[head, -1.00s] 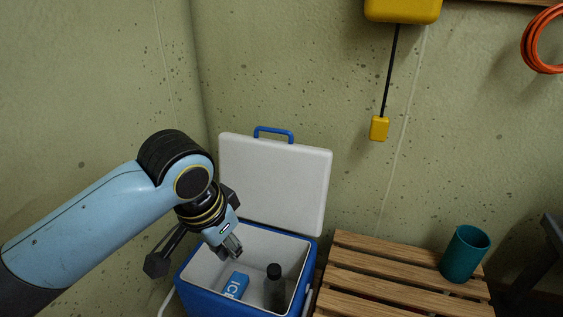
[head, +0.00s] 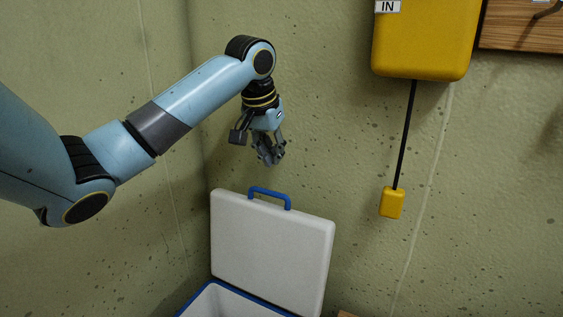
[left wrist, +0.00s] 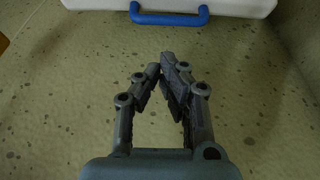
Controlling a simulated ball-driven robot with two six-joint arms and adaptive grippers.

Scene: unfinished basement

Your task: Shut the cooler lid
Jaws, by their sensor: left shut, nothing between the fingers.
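The cooler lid (head: 268,250) is white with a blue handle (head: 270,196) on its top edge. It stands upright, open, at the back of the blue-rimmed cooler (head: 232,302). Only the cooler's upper part shows at the bottom of the head view. My left gripper (head: 270,161) is shut and empty, above the lid's top edge and handle, apart from them. In the left wrist view the fingers (left wrist: 163,62) meet at their tips, and the lid's edge (left wrist: 225,5) with the blue handle (left wrist: 169,18) shows at the top. My right gripper is not in view.
The speckled green wall (head: 330,130) is behind the lid and gripper. A yellow box (head: 422,40) hangs on it at the right, with a black cord to a small yellow piece (head: 391,203). A wooden board (head: 520,28) is at the upper right.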

